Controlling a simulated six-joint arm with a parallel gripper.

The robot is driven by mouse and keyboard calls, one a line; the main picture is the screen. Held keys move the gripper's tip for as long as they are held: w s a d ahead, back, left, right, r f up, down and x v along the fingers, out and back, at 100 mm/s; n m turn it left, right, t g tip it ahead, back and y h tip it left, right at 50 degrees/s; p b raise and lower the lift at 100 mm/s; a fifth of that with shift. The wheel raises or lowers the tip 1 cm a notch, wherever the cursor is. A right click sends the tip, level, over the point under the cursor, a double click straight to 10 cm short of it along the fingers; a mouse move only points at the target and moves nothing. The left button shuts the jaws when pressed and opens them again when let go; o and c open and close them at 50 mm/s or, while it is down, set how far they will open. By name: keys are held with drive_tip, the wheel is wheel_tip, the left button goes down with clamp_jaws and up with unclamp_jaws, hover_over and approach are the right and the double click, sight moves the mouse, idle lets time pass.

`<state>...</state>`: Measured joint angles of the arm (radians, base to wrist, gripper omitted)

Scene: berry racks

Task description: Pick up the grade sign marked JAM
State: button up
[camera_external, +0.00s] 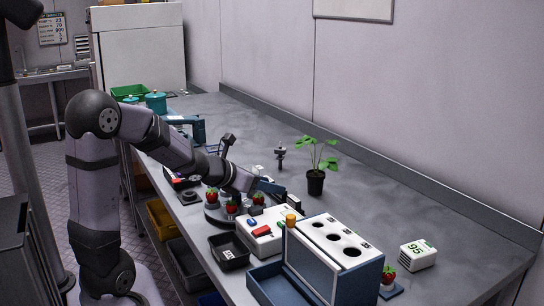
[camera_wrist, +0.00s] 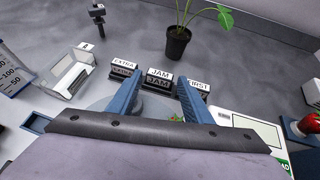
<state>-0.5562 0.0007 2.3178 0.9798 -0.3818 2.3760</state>
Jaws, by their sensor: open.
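The grade sign marked JAM (camera_wrist: 158,75) is a small dark block with a white label, in the upper middle of the wrist view. It stands between the EXTRA sign (camera_wrist: 124,68) on its left and the FIRST sign (camera_wrist: 197,86) on its right. My gripper (camera_wrist: 158,83) is open, its two blue fingers apart and empty. In the wrist view the JAM sign appears between the fingertips; I cannot tell how far beyond them it is. In the external view my gripper (camera_external: 270,187) is low over the bench, and the signs' labels cannot be read there.
A potted plant (camera_external: 315,183) stands behind the signs. A white box with a red top item (camera_external: 262,237), a dark tray (camera_external: 229,251) and a blue-and-white rack with holes (camera_external: 335,240) stand toward the front. The back of the bench is mostly clear.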

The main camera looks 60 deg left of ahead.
drive_tip(key=shift+x, duration=1.75)
drive_tip(key=c, duration=0.7)
wheel_tip(320, 180, up, 10)
drive_tip(key=p, duration=0.5)
